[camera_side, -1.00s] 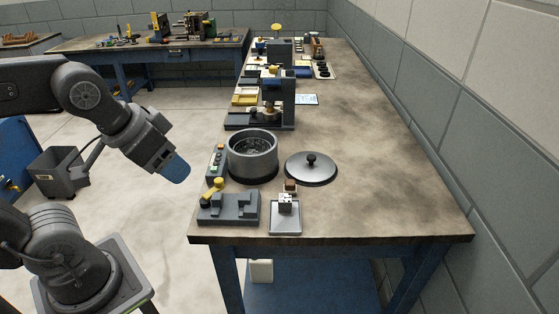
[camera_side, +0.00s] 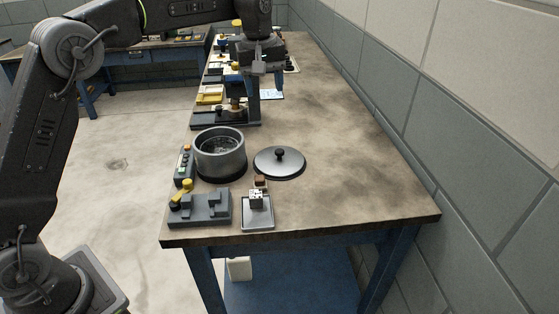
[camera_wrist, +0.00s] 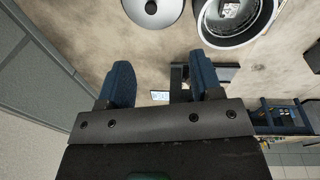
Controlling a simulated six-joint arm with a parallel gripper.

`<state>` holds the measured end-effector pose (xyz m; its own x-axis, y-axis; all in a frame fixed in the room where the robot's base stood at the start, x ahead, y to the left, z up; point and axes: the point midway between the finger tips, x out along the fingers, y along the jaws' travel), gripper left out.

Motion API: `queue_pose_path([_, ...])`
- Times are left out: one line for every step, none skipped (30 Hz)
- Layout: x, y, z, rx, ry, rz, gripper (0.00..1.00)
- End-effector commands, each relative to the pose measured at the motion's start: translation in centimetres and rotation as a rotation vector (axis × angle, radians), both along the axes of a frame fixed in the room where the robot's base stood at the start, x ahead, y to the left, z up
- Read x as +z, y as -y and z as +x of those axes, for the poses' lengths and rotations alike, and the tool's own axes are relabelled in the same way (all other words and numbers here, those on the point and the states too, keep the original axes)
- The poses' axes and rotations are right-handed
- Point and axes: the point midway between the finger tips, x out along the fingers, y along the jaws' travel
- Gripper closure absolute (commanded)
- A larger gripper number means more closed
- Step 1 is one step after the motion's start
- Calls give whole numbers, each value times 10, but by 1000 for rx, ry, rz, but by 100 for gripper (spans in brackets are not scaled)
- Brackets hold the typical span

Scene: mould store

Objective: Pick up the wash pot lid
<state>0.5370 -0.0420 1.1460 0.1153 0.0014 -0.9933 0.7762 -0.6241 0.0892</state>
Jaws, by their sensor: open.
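The wash pot lid (camera_side: 279,162) is a round, shallow grey disc with a black knob, lying on the bench just right of the wash pot (camera_side: 219,154). In the wrist view the lid (camera_wrist: 152,10) is cut by the top edge, with the open pot (camera_wrist: 236,18) to its right. My gripper (camera_side: 266,82) is over the bench, farther back than the lid and raised above it. In the wrist view my gripper's two blue fingers (camera_wrist: 162,78) are wide apart with nothing between them.
A grey stepped block (camera_side: 200,208), a small tray (camera_side: 258,222) with a pale block and a button box (camera_side: 184,165) surround the pot. A press-like stand (camera_side: 250,95) is behind it. The bench right of the lid is clear, up to the wall.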

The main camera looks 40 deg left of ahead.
Motion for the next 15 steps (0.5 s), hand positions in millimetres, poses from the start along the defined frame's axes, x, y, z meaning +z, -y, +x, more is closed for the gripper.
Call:
queue_pose_path([-17,-1,17,47,-25,-5,41])
queue_pose_path([-26,-1,24,75,-36,-8,41])
queue_pose_path([-36,-2,33,111,-51,-10,41])
queue_pose_path([-43,-2,39,136,-61,-12,41])
queue_pose_path([-51,-2,44,159,-71,-14,41])
queue_pose_path([-59,-2,50,188,-82,-15,41])
queue_pose_path([-65,-3,53,207,-89,-15,41])
queue_pose_path([-71,-3,56,223,-95,-16,41])
queue_pose_path([-77,-3,60,242,-102,-17,41])
queue_pose_path([-80,-3,61,253,-106,-17,41])
queue_pose_path([-83,-3,63,263,-110,-18,41])
queue_pose_path([-86,-3,64,272,-113,-18,41])
queue_pose_path([-89,-3,65,277,-115,-18,41])
queue_pose_path([-91,-3,65,281,-117,-17,41])
queue_pose_path([-95,-3,65,283,-118,-18,41])
